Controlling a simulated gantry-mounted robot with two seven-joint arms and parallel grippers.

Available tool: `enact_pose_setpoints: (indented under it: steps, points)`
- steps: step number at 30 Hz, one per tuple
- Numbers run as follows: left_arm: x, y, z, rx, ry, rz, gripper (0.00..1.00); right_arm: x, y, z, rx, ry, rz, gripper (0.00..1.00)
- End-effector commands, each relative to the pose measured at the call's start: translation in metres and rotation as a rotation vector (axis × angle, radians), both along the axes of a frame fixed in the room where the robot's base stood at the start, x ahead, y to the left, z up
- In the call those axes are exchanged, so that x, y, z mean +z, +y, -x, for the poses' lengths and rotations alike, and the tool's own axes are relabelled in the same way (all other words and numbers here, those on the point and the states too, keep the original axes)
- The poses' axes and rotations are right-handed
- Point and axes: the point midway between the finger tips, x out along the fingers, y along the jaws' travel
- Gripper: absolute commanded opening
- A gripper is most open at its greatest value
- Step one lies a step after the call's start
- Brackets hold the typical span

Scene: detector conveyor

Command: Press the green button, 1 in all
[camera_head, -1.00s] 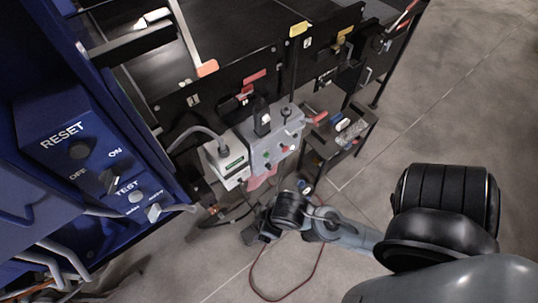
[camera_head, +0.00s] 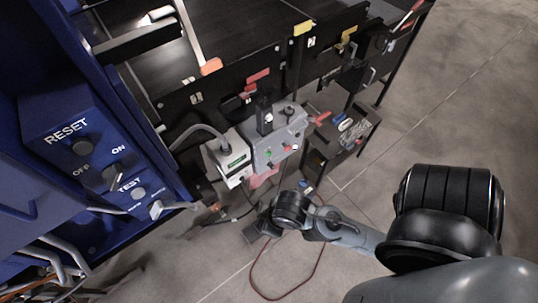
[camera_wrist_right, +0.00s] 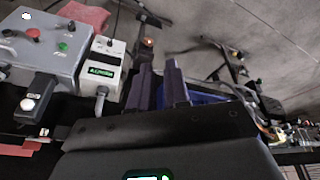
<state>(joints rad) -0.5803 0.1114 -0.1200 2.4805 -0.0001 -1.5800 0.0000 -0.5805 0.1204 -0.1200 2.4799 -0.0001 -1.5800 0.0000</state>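The green button (camera_wrist_right: 62,47) sits on the face of a grey control box (camera_wrist_right: 52,68) at the left of the right wrist view. A red button (camera_wrist_right: 33,33) and a black knob (camera_wrist_right: 70,26) are on the same face. In the head view the box (camera_head: 291,121) hangs on the conveyor side, with the green button (camera_head: 269,154) tiny on it. My right gripper (camera_head: 262,222) is below the box in the head view, apart from it. In the wrist view its two fingers (camera_wrist_right: 159,66) stand slightly apart with nothing between them. My left gripper is out of view.
A white device with a green label (camera_head: 233,162) stands just left of the control box. A blue panel (camera_head: 85,150) with RESET and TEST controls fills the left side. A dark trolley (camera_head: 345,145) with small items stands to the right. The floor at the right is clear.

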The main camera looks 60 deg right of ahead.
Motion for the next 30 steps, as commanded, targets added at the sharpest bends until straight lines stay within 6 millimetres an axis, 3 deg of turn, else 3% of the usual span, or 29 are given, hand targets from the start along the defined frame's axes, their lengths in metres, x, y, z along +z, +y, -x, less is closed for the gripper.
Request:
enact_pose_setpoints:
  steps: [3, 30]
  points:
    - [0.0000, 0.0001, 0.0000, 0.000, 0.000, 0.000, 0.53, 0.0000, 0.0000, -0.0001, 0.000, 0.000, 0.000, 0.00]
    - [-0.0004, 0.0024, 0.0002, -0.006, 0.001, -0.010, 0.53, 0.0002, 0.0000, -0.0002, 0.000, 0.000, 0.000, 0.00]
